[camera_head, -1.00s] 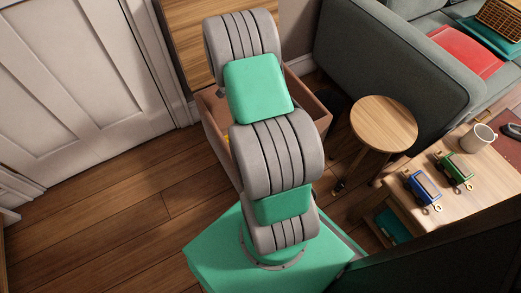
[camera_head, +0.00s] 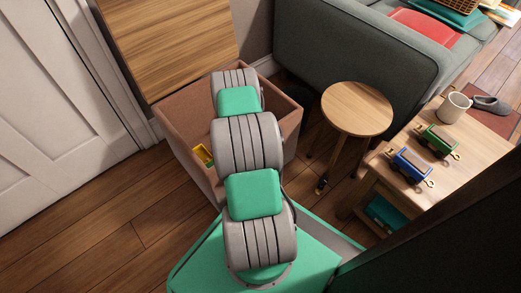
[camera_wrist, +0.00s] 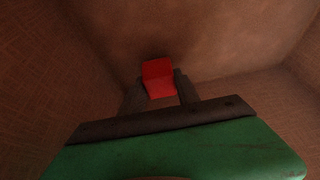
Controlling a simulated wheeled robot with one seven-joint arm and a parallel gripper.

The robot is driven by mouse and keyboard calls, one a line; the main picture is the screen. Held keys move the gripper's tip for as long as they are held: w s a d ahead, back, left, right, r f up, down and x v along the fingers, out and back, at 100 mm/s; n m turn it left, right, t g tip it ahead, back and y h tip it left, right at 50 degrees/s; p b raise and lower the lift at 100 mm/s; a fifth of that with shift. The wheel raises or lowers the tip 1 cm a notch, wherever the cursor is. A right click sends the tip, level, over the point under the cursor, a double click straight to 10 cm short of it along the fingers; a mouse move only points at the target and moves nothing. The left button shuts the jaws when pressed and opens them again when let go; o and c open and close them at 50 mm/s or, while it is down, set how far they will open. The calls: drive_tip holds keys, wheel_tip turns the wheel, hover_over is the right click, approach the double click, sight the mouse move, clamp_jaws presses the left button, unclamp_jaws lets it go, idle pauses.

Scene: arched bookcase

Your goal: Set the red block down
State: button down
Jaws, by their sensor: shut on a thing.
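The red block (camera_wrist: 158,77) is between the fingertips of my gripper (camera_wrist: 160,88) in the wrist view. My gripper is shut on it. Brown box walls surround the block in this view, and a brown surface lies beyond it. I cannot tell whether the block touches that surface. In the head view my arm reaches down into the brown open box (camera_head: 180,137), and the arm hides both the gripper and the block there.
A yellow thing (camera_head: 203,155) lies in the box's left part. The wooden lid (camera_head: 150,45) stands open behind. To the right are a round stool (camera_head: 357,107), a grey sofa (camera_head: 370,60) and a low table with a blue toy car (camera_head: 411,166), a green one (camera_head: 438,140) and a mug (camera_head: 454,107).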

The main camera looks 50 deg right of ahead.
wheel_tip(320, 180, down, 2)
drive_tip(key=shift+f, duration=0.1)
drive_tip(key=shift+r, duration=0.2)
drive_tip(key=shift+f, duration=0.15)
drive_tip(key=c, duration=0.9)
unclamp_jaws()
